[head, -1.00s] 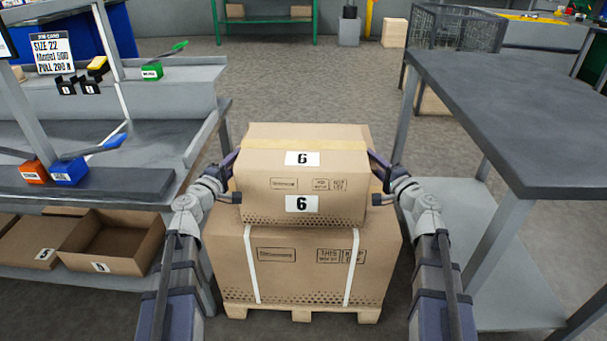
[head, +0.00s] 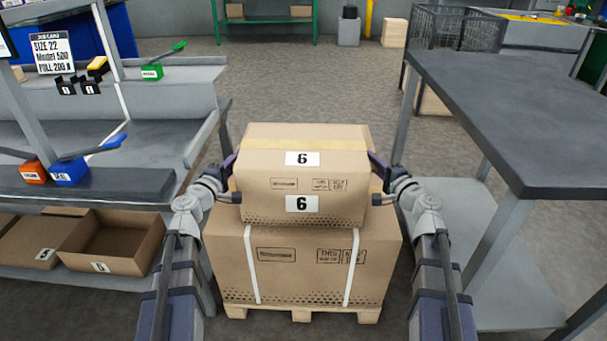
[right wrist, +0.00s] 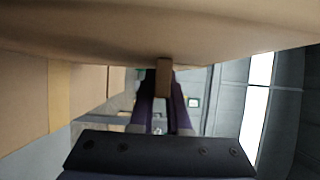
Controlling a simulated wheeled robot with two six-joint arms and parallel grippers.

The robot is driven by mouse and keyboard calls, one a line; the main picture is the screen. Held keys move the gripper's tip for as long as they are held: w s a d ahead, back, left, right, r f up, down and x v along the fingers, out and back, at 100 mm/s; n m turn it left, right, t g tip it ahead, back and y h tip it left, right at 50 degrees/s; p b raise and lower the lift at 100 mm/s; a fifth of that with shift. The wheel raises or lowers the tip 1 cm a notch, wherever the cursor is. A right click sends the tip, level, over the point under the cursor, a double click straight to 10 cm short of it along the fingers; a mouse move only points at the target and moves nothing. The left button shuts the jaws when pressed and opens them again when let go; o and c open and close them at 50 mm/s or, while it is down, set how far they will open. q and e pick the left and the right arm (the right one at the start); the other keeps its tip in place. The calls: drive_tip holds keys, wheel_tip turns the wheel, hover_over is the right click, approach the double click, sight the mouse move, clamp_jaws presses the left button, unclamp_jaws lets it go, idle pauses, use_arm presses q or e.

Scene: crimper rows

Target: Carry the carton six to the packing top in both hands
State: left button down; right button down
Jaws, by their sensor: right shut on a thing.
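Carton six (head: 270,188), a brown box with a tan tape band and two white "6" labels, rests on a larger strapped carton (head: 300,275). My right gripper (head: 376,160) is at its right side. In the right wrist view, the right fingers (right wrist: 164,100) are shut on a small brown tab under the carton six's surface (right wrist: 120,35). My left gripper (head: 229,162) is against the carton's left side; its fingertips are hidden, so I cannot tell its opening. A dark grey top (head: 520,110), likely the packing top, stands at right, clear of objects.
The larger carton stands on a wooden pallet (head: 300,313). At left is a grey bench (head: 100,185) with coloured bins, and open cartons (head: 115,240) on its lower shelf. A wire cage (head: 460,28) stands behind the right table. Floor (head: 290,75) beyond the cartons is clear.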

use_arm(q)
drive_tip(key=shift+r, duration=0.15)
use_arm(e)
drive_tip(key=shift+r, duration=0.15)
idle(0.5)
